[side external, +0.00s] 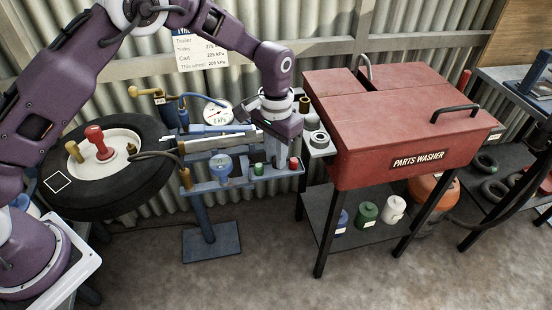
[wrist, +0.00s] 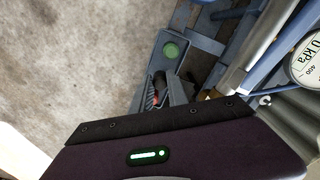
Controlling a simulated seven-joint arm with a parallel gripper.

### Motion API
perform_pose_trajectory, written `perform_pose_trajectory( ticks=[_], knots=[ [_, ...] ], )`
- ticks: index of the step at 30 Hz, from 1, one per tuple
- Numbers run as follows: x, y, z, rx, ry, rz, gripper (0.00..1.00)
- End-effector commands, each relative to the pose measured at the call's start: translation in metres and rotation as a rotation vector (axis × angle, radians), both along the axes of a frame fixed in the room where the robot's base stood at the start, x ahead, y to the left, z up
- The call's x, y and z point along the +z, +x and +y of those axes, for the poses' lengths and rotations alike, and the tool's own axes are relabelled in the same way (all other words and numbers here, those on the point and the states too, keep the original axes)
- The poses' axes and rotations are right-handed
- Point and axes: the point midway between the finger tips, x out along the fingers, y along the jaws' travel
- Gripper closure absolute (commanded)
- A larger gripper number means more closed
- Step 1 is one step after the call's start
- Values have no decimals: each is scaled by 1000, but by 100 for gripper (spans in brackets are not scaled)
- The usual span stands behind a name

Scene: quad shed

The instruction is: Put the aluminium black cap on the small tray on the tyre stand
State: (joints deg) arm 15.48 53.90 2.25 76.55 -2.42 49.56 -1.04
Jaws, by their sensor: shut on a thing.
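My gripper (side external: 280,158) points down over the right part of the small blue tray (side external: 238,183) on the tyre stand. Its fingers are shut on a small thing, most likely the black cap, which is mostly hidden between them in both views. In the wrist view the dark fingers (wrist: 163,93) are close together with a bit of red showing between them. A green cap (side external: 259,169) sits on the tray just left of my gripper and shows in the wrist view (wrist: 172,50). A red cap (side external: 293,163) is at the tray's right end.
The red parts washer (side external: 400,130) is close on the right, with a small side shelf (side external: 318,150). A tyre (side external: 105,180) lies left.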

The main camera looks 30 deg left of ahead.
Motion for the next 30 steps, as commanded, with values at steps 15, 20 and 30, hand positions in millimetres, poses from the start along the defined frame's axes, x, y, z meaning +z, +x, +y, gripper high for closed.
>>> perform_pose_trajectory(
  ticks=[15,20,30],
  knots=[
    [-15,0,0,1,0,1,59],
    [-15,0,1,2,0,1,59],
    [42,1,0,1,-1,-5,59]
  ],
)
